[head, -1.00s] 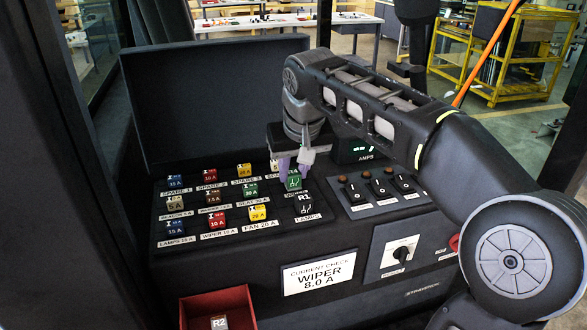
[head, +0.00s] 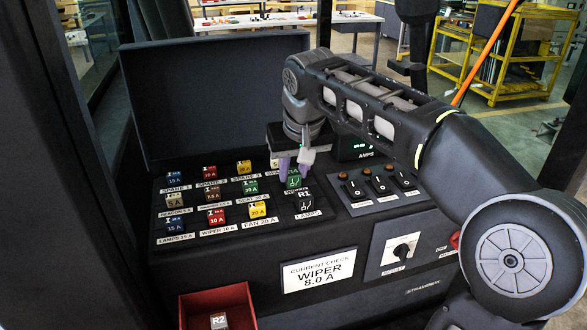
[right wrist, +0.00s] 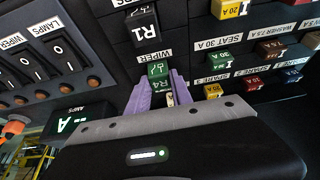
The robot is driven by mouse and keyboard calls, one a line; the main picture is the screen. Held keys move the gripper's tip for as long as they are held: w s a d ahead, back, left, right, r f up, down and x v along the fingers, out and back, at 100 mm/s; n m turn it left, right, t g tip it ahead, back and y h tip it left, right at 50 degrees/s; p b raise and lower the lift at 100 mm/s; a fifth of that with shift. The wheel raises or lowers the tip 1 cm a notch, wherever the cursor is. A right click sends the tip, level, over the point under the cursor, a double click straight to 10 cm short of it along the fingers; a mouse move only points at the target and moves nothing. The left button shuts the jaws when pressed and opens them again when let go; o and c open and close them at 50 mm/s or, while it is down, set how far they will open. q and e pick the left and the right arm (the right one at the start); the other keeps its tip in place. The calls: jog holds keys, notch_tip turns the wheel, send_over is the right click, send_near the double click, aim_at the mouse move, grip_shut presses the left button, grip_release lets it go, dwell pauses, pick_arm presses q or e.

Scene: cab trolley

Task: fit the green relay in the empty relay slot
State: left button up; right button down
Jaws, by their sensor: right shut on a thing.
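The green relay (head: 293,181) is held between the purple fingers of my right gripper (head: 291,171) in the head view. It is at the back relay position, just behind the black R1 relay (head: 304,200). In the right wrist view the green relay (right wrist: 158,70) sits between the two fingers (right wrist: 161,86), beside the WIPER label and in line with R1 (right wrist: 145,25). The slot is hidden under the relay and fingers, and I cannot tell whether the relay is fully seated. My left gripper is not in view.
Several coloured fuses (head: 215,217) stand in rows left of the relays. Rocker switches (head: 378,183) are to the right. A red bin (head: 243,295) at the front holds a relay marked R2 (head: 219,320). The raised lid (head: 215,100) stands behind.

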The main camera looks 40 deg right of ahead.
jog(key=c, duration=1.1)
grip_release()
jog(key=shift+o, duration=0.2)
jog(key=v, duration=0.8)
jog(key=shift+p, duration=0.35)
jog(key=shift+f, duration=0.1)
